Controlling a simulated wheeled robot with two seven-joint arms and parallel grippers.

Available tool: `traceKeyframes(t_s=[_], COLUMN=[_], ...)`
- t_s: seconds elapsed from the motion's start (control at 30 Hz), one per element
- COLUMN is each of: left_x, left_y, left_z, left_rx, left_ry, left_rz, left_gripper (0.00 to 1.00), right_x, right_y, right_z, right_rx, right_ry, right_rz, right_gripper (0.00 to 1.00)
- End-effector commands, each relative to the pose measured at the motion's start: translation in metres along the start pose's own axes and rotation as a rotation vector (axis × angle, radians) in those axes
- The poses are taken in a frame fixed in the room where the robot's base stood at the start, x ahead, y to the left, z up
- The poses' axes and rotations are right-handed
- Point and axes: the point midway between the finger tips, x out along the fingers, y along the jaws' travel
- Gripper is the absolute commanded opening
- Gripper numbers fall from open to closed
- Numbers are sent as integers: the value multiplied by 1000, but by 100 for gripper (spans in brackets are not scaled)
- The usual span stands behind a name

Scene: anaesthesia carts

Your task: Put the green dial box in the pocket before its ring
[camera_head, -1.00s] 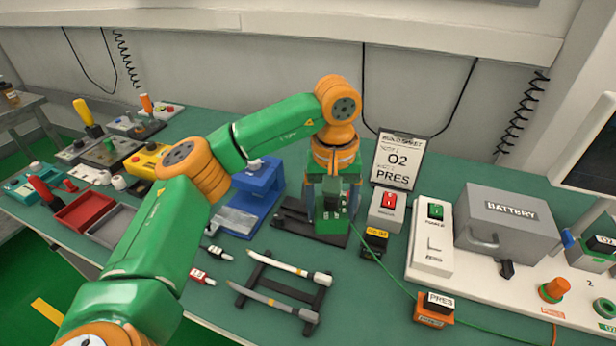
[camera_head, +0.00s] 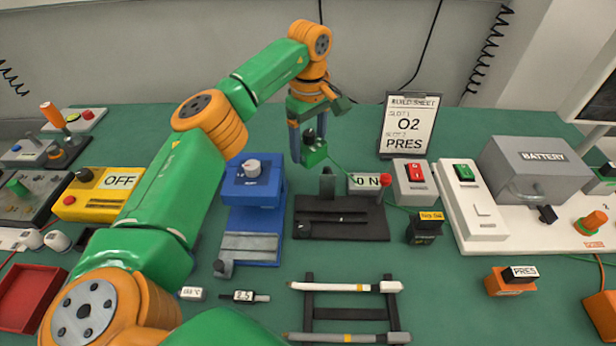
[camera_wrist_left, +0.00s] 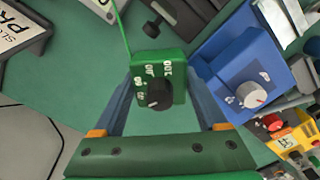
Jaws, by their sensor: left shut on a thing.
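The green dial box (camera_head: 314,153), with a black knob on top, is held between the fingers of my left gripper (camera_head: 308,142). In the left wrist view the box (camera_wrist_left: 172,73) sits between the two fingers, its knob and white lettering facing the camera. In the head view it hangs above the back of the table, behind the black rail fixture (camera_head: 342,229). A green cable runs from it. I cannot tell which opening is the pocket or which part is its ring. My right gripper is not in view.
A blue device (camera_head: 252,194) with a white knob stands left of the black fixture. The white board (camera_head: 470,207) with the grey BATTERY box (camera_head: 535,168) is at right. A black rack (camera_head: 349,313) holding pale sticks lies in front.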

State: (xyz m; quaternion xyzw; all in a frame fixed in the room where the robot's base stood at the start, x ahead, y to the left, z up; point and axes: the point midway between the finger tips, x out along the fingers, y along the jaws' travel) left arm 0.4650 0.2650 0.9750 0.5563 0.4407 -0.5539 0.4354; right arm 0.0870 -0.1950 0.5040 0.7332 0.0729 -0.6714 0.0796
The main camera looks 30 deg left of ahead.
Motion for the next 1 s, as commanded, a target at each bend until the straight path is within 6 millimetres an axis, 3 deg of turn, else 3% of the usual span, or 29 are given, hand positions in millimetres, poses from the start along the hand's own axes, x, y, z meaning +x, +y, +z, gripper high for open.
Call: traceKeyframes(t_s=[0.5,0.87,0.9,0.97,1.0], left_x=[78,86,86,85,85], left_y=[0,0,0,0,0], left_z=[1,0,0,0,0], left_rx=[1,1,1,1,1], left_ry=[-1,0,0,0,0], left_rz=[-1,1,0,0,0], left_gripper=[0,0,83,99,100], right_x=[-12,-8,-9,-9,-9], right_y=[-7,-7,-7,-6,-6], right_z=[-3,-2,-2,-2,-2], right_rx=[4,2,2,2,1], right_ry=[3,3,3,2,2], right_rz=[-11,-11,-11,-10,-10], right_gripper=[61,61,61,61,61])
